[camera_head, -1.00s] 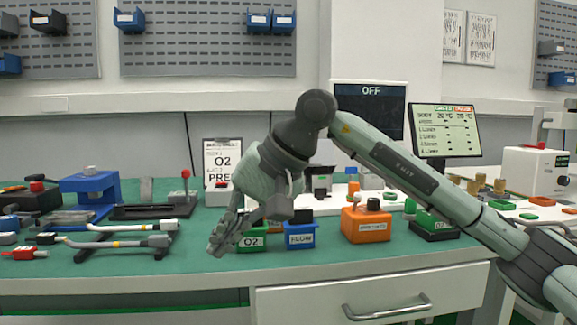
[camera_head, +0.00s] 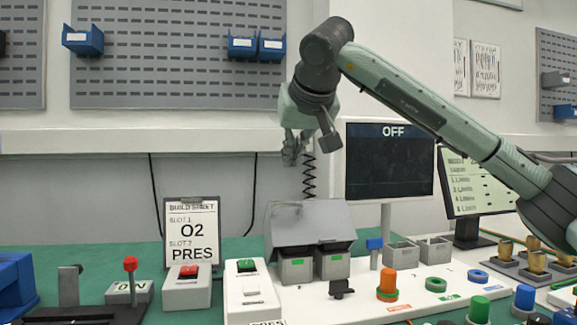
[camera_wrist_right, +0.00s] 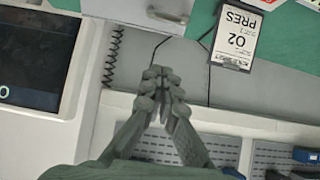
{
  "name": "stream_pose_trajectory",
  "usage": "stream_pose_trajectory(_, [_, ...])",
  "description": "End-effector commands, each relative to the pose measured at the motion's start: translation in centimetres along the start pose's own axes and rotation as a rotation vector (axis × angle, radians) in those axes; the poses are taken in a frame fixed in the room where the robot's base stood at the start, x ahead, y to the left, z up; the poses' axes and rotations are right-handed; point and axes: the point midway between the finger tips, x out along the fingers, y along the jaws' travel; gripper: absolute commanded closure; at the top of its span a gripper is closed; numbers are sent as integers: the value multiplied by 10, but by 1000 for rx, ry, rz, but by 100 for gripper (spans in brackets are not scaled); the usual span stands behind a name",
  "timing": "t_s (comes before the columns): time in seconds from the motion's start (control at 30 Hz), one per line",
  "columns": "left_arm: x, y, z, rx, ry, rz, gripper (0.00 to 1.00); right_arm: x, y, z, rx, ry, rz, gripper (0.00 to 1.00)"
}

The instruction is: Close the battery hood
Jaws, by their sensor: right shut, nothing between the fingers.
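The battery hood (camera_head: 312,222) is a grey lid, tilted up and open, behind two grey battery bays (camera_head: 296,266) with green marks. The bays stand on the white board (camera_head: 400,296). My right gripper (camera_head: 292,158) is in the air above and behind the hood, apart from it, near the black coiled cord. In the right wrist view its fingers (camera_wrist_right: 162,84) are together with nothing between them. My left gripper is not in view.
The dark screen marked OFF (camera_head: 390,162) stands right of the hood. A build sheet (camera_head: 192,234) stands at the left.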

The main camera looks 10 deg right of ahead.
Motion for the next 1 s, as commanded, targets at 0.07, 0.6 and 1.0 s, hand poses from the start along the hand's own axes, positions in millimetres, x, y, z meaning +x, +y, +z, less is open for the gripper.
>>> stream_pose_trajectory(0.07, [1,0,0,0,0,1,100,16,0,2,0,-6,1,100])
stream_pose_trajectory(0.6, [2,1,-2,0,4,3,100,74,-1,30,-1,-1,-2,100])
stream_pose_trajectory(1.0, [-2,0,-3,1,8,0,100,70,-1,39,1,-1,-1,100])
